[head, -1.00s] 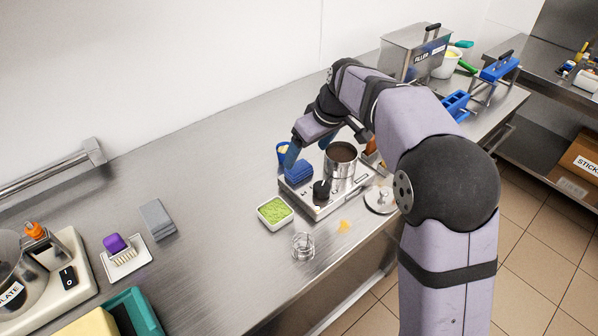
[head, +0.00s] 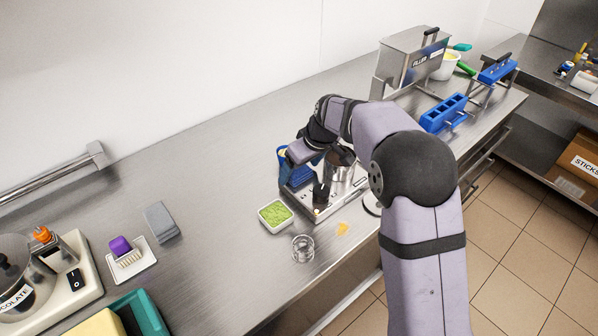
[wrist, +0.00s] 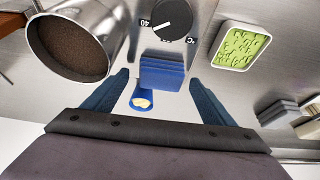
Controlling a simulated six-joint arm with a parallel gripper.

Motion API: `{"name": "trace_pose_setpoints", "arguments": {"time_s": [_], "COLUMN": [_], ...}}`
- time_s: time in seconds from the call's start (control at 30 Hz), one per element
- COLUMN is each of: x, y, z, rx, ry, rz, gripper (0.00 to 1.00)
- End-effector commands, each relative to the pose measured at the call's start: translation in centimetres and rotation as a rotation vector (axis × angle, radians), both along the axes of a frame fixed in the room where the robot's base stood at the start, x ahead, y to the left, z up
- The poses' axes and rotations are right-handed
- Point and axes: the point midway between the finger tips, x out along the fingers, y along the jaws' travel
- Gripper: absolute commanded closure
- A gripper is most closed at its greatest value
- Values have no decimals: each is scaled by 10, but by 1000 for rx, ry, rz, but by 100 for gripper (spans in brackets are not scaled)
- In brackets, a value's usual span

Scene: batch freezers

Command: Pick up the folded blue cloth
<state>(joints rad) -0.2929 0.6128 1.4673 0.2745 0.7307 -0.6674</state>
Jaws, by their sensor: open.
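The folded blue cloth (head: 301,178) lies on the flat silver warmer on the bench, beside a black knob. In the wrist view the cloth (wrist: 162,73) shows as a stack of folded layers. My gripper (wrist: 159,78) is open, with one blue finger on each side of the cloth in that view. I cannot tell whether the fingers touch it. In the head view my gripper (head: 300,166) is over the cloth and partly covers it.
A metal pot of brown contents (wrist: 68,48) stands close beside the cloth. A blue cup (wrist: 142,100) with pale yellow contents is just behind it. A white tray of green contents (head: 275,215) and a small glass (head: 303,248) stand in front.

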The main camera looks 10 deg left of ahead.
Motion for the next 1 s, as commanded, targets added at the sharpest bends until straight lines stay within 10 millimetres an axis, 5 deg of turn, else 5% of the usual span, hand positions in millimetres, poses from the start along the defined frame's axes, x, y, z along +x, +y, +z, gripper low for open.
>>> {"name": "trace_pose_setpoints", "arguments": {"time_s": [0.13, 0.33, 0.73, 1.0], "x": [0, 0, 1, 1], "y": [0, 0, 0, 0], "z": [0, 0, 7, 45], "rx": [1, 0, 2, 2], "ry": [-1, 0, -4, -6], "rz": [0, 0, -2, -1], "gripper": [22, 66, 66, 66]}}
